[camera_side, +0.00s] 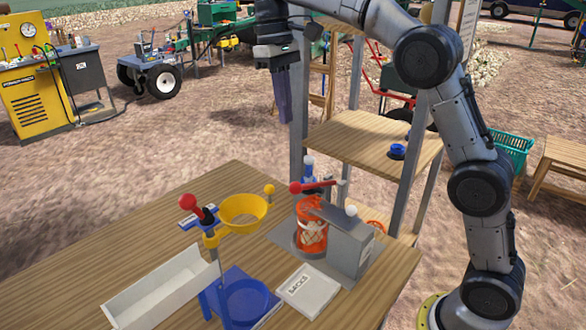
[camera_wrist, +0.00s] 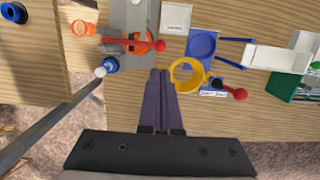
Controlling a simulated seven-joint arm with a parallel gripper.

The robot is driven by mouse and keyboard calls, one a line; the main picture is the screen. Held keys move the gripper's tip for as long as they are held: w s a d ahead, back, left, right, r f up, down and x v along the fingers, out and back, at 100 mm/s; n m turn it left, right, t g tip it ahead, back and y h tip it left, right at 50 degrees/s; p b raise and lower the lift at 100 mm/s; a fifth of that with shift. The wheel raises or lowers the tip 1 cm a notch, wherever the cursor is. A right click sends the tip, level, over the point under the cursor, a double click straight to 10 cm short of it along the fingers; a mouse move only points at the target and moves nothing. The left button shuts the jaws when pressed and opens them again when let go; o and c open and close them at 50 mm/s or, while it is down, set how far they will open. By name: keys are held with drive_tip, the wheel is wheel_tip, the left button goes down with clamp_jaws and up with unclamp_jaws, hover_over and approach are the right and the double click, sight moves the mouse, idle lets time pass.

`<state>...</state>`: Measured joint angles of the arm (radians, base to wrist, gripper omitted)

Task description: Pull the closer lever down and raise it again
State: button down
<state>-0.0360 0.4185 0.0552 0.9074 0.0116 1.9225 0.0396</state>
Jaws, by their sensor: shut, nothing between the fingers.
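The closer looks like the grey machine (camera_side: 350,245) on the wooden table, with an orange mesh bag (camera_side: 312,235) in its front. Its red lever (camera_side: 315,186) lies about level across the top, with a red ball at its left end. In the wrist view the lever (camera_wrist: 140,45) and its ball lie just beyond my fingertips, slightly left. My gripper (camera_side: 286,120) has long purple fingers that are shut and empty, pointing down. It hangs well above the table and touches nothing. In the wrist view the fingers (camera_wrist: 159,73) lie side by side.
A yellow funnel (camera_side: 243,212) on a blue stand with another red knob (camera_side: 188,202) stands left of the closer. A white trough (camera_side: 160,290) and a labelled white tray (camera_side: 308,290) lie in front. A shelf post (camera_side: 297,90) rises close behind my fingers.

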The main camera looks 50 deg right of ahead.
sight(295, 182)
drive_tip(key=f, duration=0.4)
drive_tip(key=s+f, duration=0.1)
drive_tip(key=f, duration=0.3)
drive_tip(key=s+f, duration=0.1)
drive_tip(key=f, duration=0.4)
drive_tip(key=shift+s, duration=0.1)
drive_tip(key=a+f+h, duration=0.3)
drive_tip(key=f, duration=0.4)
drive_tip(key=shift+a+f, duration=0.2)
drive_tip(key=shift+a, duration=0.05)
drive_tip(key=shift+r, duration=0.1)
drive_tip(key=a+v, duration=0.2)
drive_tip(key=v, duration=1.1)
drive_tip(key=shift+a, duration=0.1)
